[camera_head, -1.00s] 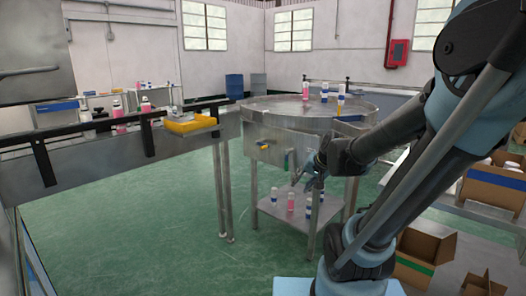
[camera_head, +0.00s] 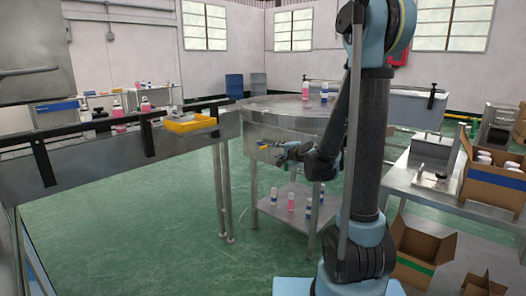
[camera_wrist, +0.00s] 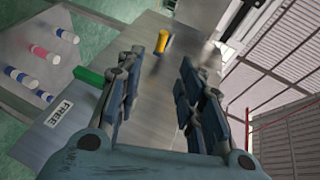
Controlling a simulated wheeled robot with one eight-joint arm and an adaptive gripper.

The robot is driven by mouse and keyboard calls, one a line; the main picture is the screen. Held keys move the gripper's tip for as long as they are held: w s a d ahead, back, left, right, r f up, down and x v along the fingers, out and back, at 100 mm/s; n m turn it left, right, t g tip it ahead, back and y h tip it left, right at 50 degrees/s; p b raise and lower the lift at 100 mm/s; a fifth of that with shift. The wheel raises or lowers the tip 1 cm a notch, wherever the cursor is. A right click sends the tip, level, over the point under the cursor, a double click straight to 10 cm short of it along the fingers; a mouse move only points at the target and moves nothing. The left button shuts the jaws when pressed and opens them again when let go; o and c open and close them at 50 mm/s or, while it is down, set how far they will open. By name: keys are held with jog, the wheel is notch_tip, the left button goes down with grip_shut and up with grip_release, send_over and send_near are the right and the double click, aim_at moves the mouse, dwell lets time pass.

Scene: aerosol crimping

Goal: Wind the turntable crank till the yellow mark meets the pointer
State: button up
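The round steel turntable (camera_head: 285,108) stands at the centre of the head view with a few bottles on top. A small yellow cylindrical part (camera_head: 263,146) sits on its side, and it also shows in the wrist view (camera_wrist: 161,42); it may be the crank's grip. A green part (camera_wrist: 88,76) lies left of it, near a label (camera_wrist: 59,111) reading "FREE". My gripper (camera_head: 272,158) is by the turntable's side, just below the yellow part. In the wrist view its fingers (camera_wrist: 155,88) are spread and empty, with the yellow part ahead, apart from them. I cannot make out the pointer or yellow mark.
A lower shelf (camera_head: 272,212) under the turntable holds several bottles. A conveyor (camera_head: 110,155) with a yellow tray (camera_head: 190,124) is at left. Cardboard boxes (camera_head: 492,186) and a bench are at right. The green floor in front is clear.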

aim_at(264, 148)
jog(key=x, duration=1.7)
jog(key=shift+w+a+r, duration=0.1)
jog(key=shift+w+a, duration=0.05)
jog(key=shift+w, duration=0.3)
